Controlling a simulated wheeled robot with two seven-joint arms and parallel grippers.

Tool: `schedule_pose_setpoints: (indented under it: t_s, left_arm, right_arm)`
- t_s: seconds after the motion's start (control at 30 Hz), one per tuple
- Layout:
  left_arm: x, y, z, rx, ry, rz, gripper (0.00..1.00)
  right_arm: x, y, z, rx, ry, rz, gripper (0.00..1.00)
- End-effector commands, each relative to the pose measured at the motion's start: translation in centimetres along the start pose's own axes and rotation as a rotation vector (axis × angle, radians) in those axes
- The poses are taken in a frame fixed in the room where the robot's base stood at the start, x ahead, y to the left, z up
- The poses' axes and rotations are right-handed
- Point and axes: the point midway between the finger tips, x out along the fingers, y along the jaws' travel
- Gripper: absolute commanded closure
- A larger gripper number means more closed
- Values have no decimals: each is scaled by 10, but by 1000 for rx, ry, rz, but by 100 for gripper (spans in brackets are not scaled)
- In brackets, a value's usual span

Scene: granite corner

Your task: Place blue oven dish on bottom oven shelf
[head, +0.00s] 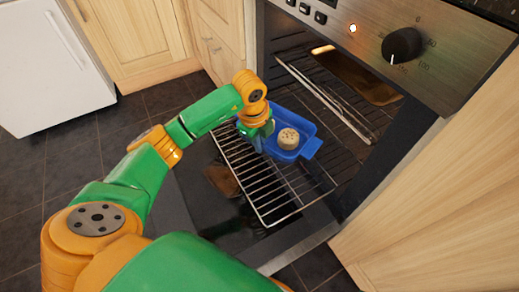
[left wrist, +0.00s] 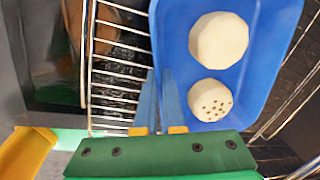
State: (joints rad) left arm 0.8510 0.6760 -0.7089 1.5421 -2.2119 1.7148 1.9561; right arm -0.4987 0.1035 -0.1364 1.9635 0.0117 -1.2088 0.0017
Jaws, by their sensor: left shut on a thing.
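The blue oven dish (head: 313,146) is at the oven mouth, over the inner end of a pulled-out wire shelf (head: 262,190). I cannot tell whether it touches the wires. In the left wrist view the dish (left wrist: 262,70) holds a plain pale round item (left wrist: 218,40) and a pale round item with dark spots (left wrist: 210,100). The spotted one also shows in the head view (head: 288,138). My left gripper (head: 258,143) is shut on the dish's near side wall. Its fingers show in the left wrist view (left wrist: 160,90). My right gripper is out of view.
The oven door (head: 205,225) is folded down beneath the pulled-out shelf. Another wire rack (head: 318,92) sits inside the oven, higher up. The control panel with a knob (head: 402,45) overhangs the opening. Wooden cabinet fronts (head: 440,200) stand at right.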

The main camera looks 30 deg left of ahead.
Motion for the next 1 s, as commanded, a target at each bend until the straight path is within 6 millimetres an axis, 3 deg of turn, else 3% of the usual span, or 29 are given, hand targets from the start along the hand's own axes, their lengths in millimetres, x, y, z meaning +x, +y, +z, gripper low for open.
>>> schedule_pose_setpoints:
  t_s: [0.1, 0.37, 0.4, 0.5, 0.83, 1.0]
  left_arm:
    - [16, 2, 0, 1, 0, -3, 100]
    - [17, 2, 1, 1, 0, -4, 100]
    - [18, 3, 1, 1, -1, 0, 86]
    - [18, 3, 1, 1, -1, 0, 64]
    - [14, 2, 1, 1, -1, -1, 64]
    - [-13, 1, 1, 1, -1, -3, 64]
  right_arm:
    - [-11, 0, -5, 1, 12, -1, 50]
    - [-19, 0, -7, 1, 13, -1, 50]
    - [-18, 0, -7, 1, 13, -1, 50]
    - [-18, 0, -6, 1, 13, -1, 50]
    - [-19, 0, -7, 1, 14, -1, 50]
    - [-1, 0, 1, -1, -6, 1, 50]
